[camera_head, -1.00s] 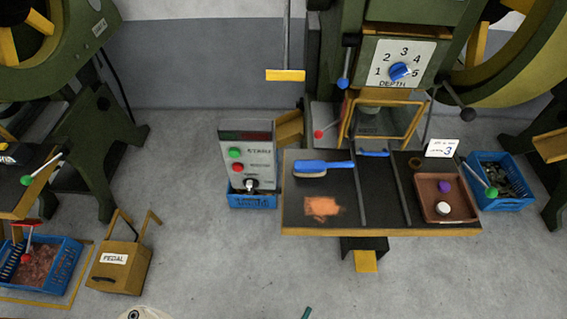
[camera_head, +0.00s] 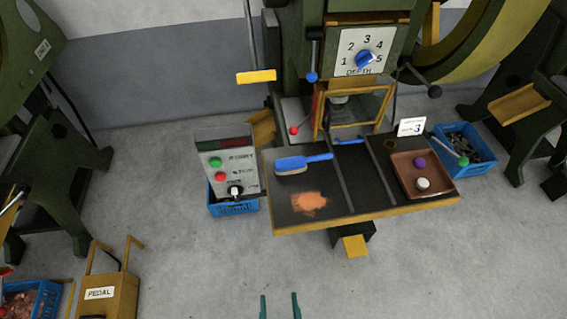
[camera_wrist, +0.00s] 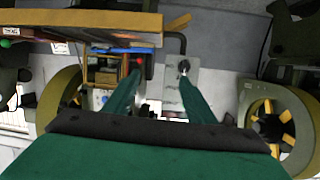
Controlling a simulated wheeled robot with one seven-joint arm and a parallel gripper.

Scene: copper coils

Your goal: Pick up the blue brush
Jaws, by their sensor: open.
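The blue brush (camera_head: 303,162) lies on the left part of the dark work table (camera_head: 330,212), its handle pointing right and its tan bristles at the left end. My gripper (camera_head: 280,298) shows at the bottom edge of the head view as two teal fingers, apart and empty. It is in front of the table and well short of the brush. In the wrist view my gripper (camera_wrist: 157,75) is open with nothing between the fingers. I cannot make out the brush in the wrist view.
An orange powder patch (camera_head: 309,202) lies just below the brush. Metal strips divide the table. A brown tray (camera_head: 424,174) holds a purple and a white knob. A control box (camera_head: 227,165) stands left of the table; a pedal box (camera_head: 107,292) is at lower left. Floor in front is clear.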

